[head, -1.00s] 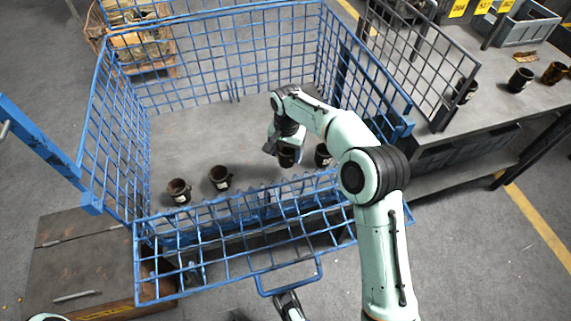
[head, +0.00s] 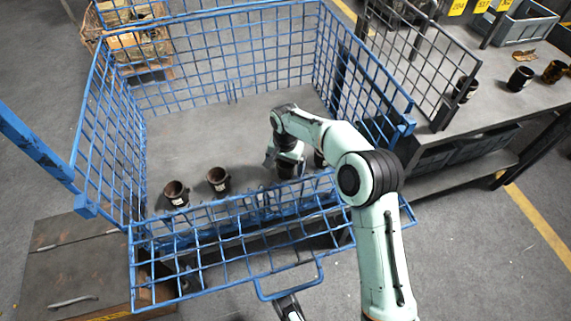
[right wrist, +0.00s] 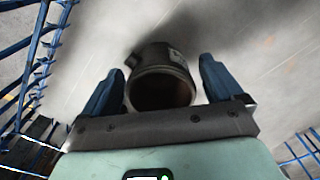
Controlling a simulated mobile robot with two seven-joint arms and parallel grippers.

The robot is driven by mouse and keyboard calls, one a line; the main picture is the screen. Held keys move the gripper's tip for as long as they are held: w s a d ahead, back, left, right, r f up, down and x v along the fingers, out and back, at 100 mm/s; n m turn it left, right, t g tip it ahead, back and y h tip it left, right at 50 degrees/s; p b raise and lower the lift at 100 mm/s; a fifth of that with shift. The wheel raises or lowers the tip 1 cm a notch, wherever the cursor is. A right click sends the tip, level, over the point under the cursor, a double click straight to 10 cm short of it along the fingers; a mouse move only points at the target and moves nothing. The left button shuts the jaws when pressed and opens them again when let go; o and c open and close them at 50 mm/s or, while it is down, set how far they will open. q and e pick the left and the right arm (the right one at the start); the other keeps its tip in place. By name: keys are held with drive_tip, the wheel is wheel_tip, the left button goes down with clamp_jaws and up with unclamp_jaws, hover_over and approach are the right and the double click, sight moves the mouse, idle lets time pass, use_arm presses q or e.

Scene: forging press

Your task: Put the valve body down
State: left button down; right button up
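The valve body (head: 287,168), a dark cup-like part with a pale label, is at the front of the blue wire cage (head: 238,236), low at its floor. My right gripper (head: 285,150) is above it, partly hiding it. In the right wrist view the valve body (right wrist: 162,80) lies between the two blue fingers of my right gripper (right wrist: 160,75), with a narrow gap showing on each side. That gripper looks open around it. Whether the underside touches the floor is hidden.
Two similar valve bodies (head: 176,193) (head: 218,179) stand to the left in the cage; another (head: 319,158) is partly hidden behind my right arm. The cage floor behind is clear. A bench (head: 500,105) at right holds several more.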

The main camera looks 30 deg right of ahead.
use_arm(q)
drive_tip(key=shift+g+h, duration=0.3)
drive_tip(key=shift+g, duration=0.4)
drive_tip(key=s+r+p, duration=0.1)
drive_tip(key=s+d+r+p, duration=0.1)
drive_tip(key=s, duration=0.1)
drive_tip(key=s+d+r, duration=0.1)
drive_tip(key=shift+s+r+p, duration=0.15)
drive_tip(key=shift+p, duration=0.25)
use_arm(e)
wheel_tip(320, 180, up, 12)
drive_tip(key=shift+r, duration=0.2)
